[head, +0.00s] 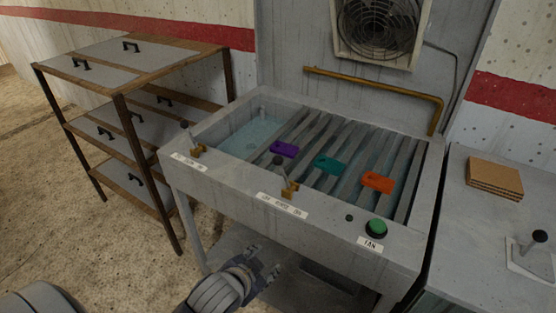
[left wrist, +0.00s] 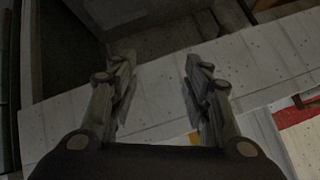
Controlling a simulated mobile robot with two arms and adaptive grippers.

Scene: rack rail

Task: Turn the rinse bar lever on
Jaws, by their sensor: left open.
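A grey sink unit (head: 225,198) has two small brass levers with dark knobs on its front rim. One lever (head: 288,187) is at the middle of the rim above a white label (head: 283,205). The other lever (head: 197,147) is at the left corner above another label (head: 189,162). The lettering is too small to tell surely which is the rinse bar lever. My left gripper (head: 264,262) is open and empty, in front of and below the rim, apart from both levers. Its two spread fingers (left wrist: 160,78) show in the left wrist view. My right gripper is not in view.
A green button (head: 376,228) sits on the rim above a FAN label. A brass pipe (head: 375,86) runs behind. A shelf rack (head: 120,90) stands left, a counter (head: 470,222) right.

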